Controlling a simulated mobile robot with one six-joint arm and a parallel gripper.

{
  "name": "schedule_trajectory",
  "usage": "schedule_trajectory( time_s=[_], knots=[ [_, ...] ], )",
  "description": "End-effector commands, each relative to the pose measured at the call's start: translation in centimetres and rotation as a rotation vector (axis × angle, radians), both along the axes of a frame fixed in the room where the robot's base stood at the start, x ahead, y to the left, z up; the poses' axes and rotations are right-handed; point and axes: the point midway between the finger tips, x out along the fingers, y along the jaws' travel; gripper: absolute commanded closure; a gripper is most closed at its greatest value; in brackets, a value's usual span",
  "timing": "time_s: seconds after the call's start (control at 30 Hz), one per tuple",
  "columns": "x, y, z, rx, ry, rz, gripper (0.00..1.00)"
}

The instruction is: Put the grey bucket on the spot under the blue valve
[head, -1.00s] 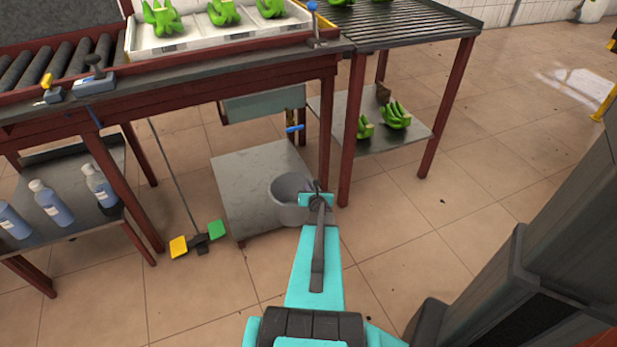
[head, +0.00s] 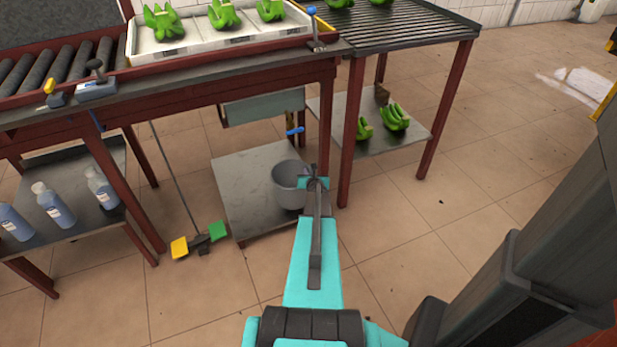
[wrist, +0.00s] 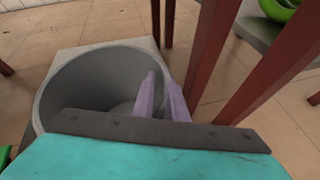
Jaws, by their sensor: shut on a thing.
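The grey bucket (head: 288,186) is upright over the low grey shelf (head: 245,190) under the table. It looks empty, and I cannot tell whether its base touches the shelf. My gripper (head: 312,174) is shut on the bucket's right rim. In the wrist view the bucket (wrist: 75,85) fills the left, with the purple fingers (wrist: 160,90) at its right wall. The blue valve (head: 294,131) is on a pipe below the sink-like grey box, behind the bucket and slightly above it in the picture. The spot itself is not distinct.
A red table leg (head: 326,130) stands close to the right of my gripper. A second table (head: 460,90) with green bananas (head: 394,118) on its lower shelf is further right. The shelf left of the bucket is clear.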

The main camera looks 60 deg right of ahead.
Motion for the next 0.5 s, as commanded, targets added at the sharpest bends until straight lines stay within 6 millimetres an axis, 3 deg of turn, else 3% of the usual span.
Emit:
schedule_trajectory(
  time_s=[0.5],
  knots=[
    [0.52, -0.90, -0.07, 0.000, -0.001, -0.001, 1.00]
  ],
)
